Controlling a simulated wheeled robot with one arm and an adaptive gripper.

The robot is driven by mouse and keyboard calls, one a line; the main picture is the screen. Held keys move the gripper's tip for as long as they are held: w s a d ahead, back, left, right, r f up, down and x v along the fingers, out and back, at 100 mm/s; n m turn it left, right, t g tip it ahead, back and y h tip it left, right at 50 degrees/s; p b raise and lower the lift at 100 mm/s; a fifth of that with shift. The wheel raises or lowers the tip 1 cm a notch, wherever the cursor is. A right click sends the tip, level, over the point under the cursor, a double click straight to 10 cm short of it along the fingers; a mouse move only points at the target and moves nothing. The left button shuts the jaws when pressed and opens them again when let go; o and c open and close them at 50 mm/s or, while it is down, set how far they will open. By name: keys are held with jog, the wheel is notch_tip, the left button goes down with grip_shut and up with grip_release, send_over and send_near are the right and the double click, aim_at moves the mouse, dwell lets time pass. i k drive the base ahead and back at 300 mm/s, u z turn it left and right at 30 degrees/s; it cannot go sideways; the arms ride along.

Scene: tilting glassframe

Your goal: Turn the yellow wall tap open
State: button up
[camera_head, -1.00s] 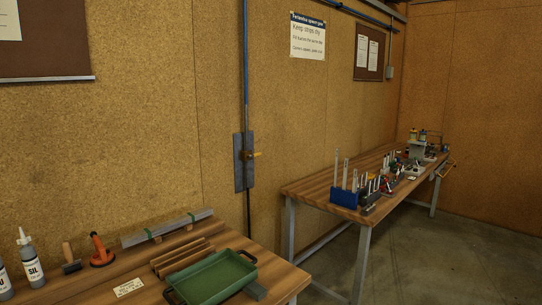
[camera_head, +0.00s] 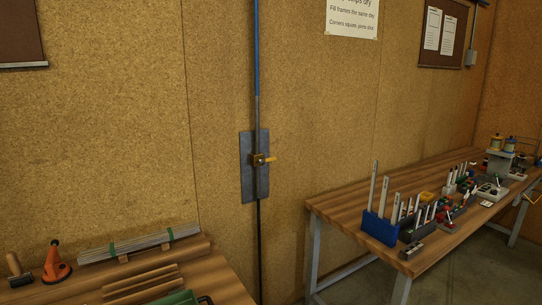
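The yellow wall tap (camera_head: 263,159) sits on a grey plate (camera_head: 248,182) fixed to the chipboard wall, near the middle of the view. A blue pipe (camera_head: 256,50) comes down to it from above, and a dark hose (camera_head: 259,245) runs down below it. The tap's yellow handle points to the right, across the pipe. My gripper is not in this view.
A wooden bench (camera_head: 225,277) stands at lower left with an orange tool (camera_head: 57,266), wood strips and a green tray (camera_head: 172,298). Another bench (camera_head: 345,210) stands right, holding a blue rack (camera_head: 380,228) and several tools. A gap lies between the benches.

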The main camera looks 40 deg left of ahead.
aim_at(269, 159)
jog(key=u, duration=0.85)
jog(key=i, duration=1.55)
jog(key=u, duration=1.05)
